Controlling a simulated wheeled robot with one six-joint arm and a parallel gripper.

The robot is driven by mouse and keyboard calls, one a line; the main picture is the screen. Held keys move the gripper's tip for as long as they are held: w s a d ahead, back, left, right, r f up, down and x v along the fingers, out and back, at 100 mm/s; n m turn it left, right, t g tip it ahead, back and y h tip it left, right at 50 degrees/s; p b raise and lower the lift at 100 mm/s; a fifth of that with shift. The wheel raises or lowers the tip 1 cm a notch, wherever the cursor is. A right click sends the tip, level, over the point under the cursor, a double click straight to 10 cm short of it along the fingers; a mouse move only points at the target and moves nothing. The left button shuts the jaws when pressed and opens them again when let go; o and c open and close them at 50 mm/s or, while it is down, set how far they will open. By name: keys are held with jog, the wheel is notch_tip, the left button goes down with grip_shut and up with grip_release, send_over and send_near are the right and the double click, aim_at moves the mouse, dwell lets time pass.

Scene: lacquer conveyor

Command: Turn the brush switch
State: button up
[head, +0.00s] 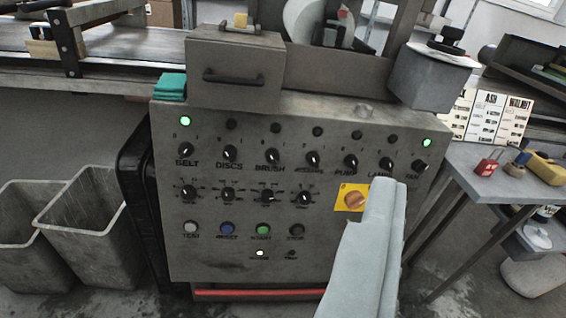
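The brush switch (273,156) is a small black knob with a white pointer mark, in the upper row of the grey control panel (225,262). The word BRUSH stands below it, and the small lamp (275,128) above it is dark. The knob is in plain sight and nothing touches it. My gripper (385,190) shows as a pale grey shape at the lower right of the panel, well right of and below the brush switch. It covers part of the panel beside the yellow plate. Its separate fingers cannot be made out, and I see nothing held.
Similar knobs flank it: discs (229,154) and another (312,157). Lamps above belt (185,121) and fan (426,142) glow green. An orange knob sits on a yellow plate (350,197). Bins (85,238) stand left; a side table (482,174) stands right.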

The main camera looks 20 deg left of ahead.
jog(key=w+a+f+n+y, duration=0.2)
jog(key=w+a+f, duration=0.1)
jog(key=w+f, duration=0.4)
jog(key=n+g+y, duration=0.3)
jog(key=n+y, duration=0.2)
jog(key=y, duration=0.2)
send_near(273, 162)
jog(key=x, duration=0.9)
jog(key=shift+w+a, duration=0.1)
jog(key=shift+a, duration=0.05)
jog(key=c, duration=1)
